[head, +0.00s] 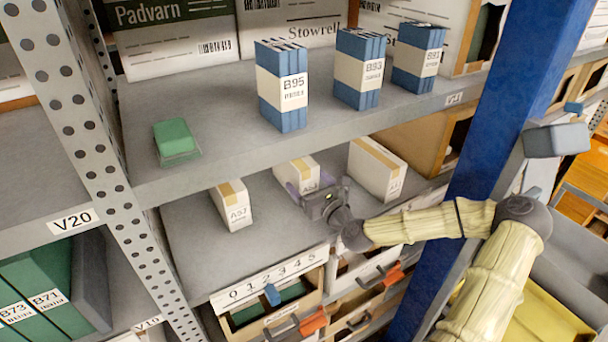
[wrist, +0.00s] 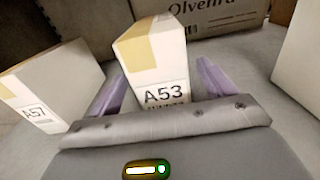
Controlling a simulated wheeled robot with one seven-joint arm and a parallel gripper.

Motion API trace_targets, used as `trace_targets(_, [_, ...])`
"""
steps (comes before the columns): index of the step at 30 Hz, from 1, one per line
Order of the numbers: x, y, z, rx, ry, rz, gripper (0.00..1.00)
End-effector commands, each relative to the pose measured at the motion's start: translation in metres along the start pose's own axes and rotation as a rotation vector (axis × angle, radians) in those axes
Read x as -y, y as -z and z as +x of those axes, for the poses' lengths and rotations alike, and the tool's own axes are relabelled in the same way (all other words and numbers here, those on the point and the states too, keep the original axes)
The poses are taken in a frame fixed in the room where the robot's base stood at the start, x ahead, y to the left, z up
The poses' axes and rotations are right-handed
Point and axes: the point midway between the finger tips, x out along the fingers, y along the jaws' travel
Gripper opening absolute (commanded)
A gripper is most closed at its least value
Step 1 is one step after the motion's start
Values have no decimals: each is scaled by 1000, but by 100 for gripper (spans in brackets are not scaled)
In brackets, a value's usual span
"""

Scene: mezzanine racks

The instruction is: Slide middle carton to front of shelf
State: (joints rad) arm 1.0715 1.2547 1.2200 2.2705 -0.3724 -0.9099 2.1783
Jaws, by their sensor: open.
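The middle carton (head: 297,172) is white with a tan tape strip and stands on the lower shelf (head: 190,243) between two similar cartons. In the wrist view it shows the label A53 (wrist: 163,62). My gripper (head: 306,195) is at its front, with its purple fingers (wrist: 160,90) spread, one on each side of the carton. The fingers are open, and I cannot tell whether either touches it. The gripper's body hides the carton's lower front. The left carton (head: 232,205), labelled A57, also shows in the wrist view (wrist: 45,98).
The right carton (head: 376,168) stands on the same shelf, apart from my gripper. The upper shelf (head: 225,103) overhangs, with blue bundles (head: 283,86) and a green block (head: 175,140). A blue post (head: 500,110) stands right of the bay. A numbered strip (head: 270,280) runs along the front edge.

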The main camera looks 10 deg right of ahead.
Motion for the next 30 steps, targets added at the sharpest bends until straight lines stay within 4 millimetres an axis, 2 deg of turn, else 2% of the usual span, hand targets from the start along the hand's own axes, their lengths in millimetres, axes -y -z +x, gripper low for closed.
trace_targets(3, [0,-2,16,-1,0,-1,82])
trace_targets(6, [0,-1,24,0,0,-1,82])
trace_targets(16, [0,0,28,0,0,0,82])
trace_targets(25, [0,0,27,0,1,0,23])
trace_targets(30, [0,0,26,-1,0,0,22])
